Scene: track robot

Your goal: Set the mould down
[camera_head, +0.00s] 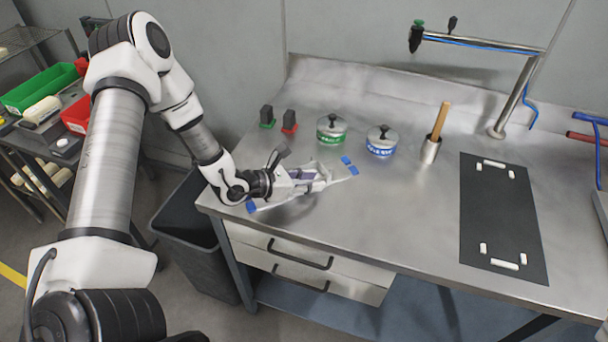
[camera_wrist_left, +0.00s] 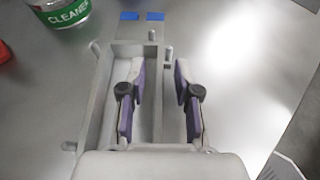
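The mould (camera_head: 337,171), a light grey long tray with raised walls and pegs, is at the bench's left front corner. It also shows in the left wrist view (camera_wrist_left: 97,112). Blue marks (camera_head: 347,160) show at its far end, and another (camera_head: 251,207) at its near end. My left gripper (camera_head: 305,175) is over the mould. In the left wrist view its two purple-padded fingers (camera_wrist_left: 160,98) stand apart, on either side of the mould's right wall, with gaps showing. Whether the mould rests fully on the bench is hard to tell. My right gripper is out of view.
A cup with a wooden handle (camera_head: 432,148) and a black mat (camera_head: 500,220) with white pieces lie to the right. The bench middle is clear.

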